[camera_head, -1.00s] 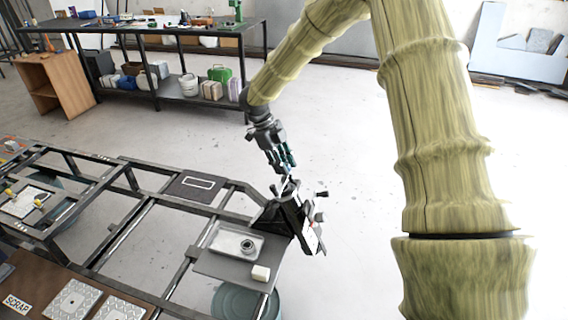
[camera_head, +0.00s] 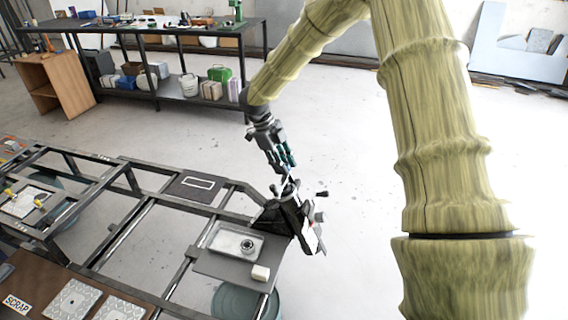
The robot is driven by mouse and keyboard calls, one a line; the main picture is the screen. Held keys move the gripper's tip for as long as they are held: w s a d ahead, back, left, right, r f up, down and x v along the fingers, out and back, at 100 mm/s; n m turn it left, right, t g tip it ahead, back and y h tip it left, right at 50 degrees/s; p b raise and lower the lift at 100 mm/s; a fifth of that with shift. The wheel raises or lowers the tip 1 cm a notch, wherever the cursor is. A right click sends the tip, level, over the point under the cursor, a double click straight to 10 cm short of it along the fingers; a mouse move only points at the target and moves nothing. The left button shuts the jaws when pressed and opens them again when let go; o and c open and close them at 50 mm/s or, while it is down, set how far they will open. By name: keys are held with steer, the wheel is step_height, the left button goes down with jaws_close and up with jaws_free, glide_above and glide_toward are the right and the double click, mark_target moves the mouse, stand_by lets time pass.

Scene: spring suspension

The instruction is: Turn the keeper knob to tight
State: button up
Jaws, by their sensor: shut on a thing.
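A dark fixture (camera_head: 290,214) with a pale plate on its side stands at the right end of the metal frame. Black knobs or handles stick out of it, one at its right (camera_head: 321,194). My gripper (camera_head: 287,176) points down at the top of the fixture, its fingers shut on a small part there. This looks like the keeper knob, but the fingers mostly hide it. Any tight marking is too small to read.
A tray (camera_head: 214,240) with a round part (camera_head: 247,246) lies beside the fixture, near a cream block (camera_head: 261,273). The open metal frame (camera_head: 140,215) extends left. A teal drum (camera_head: 238,301) stands below. The floor to the right is clear.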

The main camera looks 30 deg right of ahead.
steer(key=shift+w+d+r, duration=0.1)
steer(key=shift+w+r, duration=0.05)
steer(key=shift+r, duration=0.05)
steer(key=o, duration=0.9)
steer(key=shift+c, duration=0.2)
steer(key=shift+o, duration=0.9)
steer(key=shift+f, duration=0.1)
steer(key=v, duration=1.2)
